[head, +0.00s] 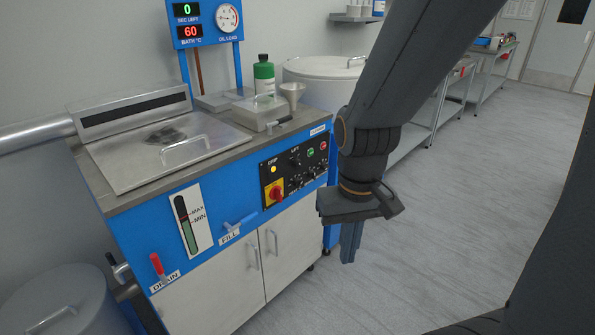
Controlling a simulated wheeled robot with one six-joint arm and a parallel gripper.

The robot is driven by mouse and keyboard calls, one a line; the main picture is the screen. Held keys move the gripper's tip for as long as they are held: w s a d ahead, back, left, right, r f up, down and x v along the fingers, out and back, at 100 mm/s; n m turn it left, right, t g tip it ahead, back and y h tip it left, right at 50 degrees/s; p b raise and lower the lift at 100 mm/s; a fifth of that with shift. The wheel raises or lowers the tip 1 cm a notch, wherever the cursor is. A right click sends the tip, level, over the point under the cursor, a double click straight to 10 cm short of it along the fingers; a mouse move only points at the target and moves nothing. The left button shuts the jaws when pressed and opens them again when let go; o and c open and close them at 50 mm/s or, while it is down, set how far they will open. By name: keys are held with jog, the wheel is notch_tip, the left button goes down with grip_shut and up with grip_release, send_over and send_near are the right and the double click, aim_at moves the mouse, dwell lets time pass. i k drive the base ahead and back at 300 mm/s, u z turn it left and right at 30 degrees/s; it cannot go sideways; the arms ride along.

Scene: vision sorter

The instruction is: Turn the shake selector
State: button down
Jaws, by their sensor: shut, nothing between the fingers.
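The black control panel (295,168) is on the front of the blue machine. My wrist stands close to the panel's right end in the picture.
The machine's top holds a lidded basin (130,168), a green bottle (264,74) and a funnel (292,92). Open floor (450,200) lies to the right.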

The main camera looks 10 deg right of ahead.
aim_at(311, 174)
jog(key=z, duration=2.7)
jog(key=i, duration=1.05)
jog(key=u, duration=2.7)
